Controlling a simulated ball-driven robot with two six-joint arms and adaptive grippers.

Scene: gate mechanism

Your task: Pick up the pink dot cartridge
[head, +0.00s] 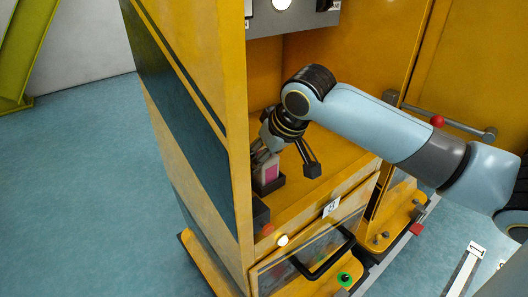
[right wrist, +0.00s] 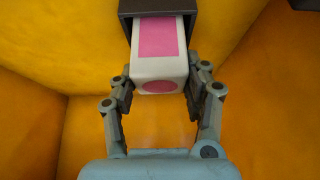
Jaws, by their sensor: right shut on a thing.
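The pink dot cartridge (head: 269,171) is a white block with a pink panel on one face. In the right wrist view the cartridge (right wrist: 157,70) also shows a pink round dot on its near end. Its far end sits inside a dark square holder (right wrist: 127,12), which stands on the yellow ledge of the cabinet in the head view (head: 268,187). My right gripper (head: 287,162) reaches into the bay from the right. In the right wrist view its fingers (right wrist: 161,82) lie on either side of the cartridge's near end, shut on it. My left gripper is not in view.
A tall yellow cabinet wall (head: 205,60) stands left of the bay. Below it is a drawer with a black handle (head: 325,257) and a lit lamp (head: 282,240). A rail with a red knob (head: 437,121) is at the right. The blue floor at left is clear.

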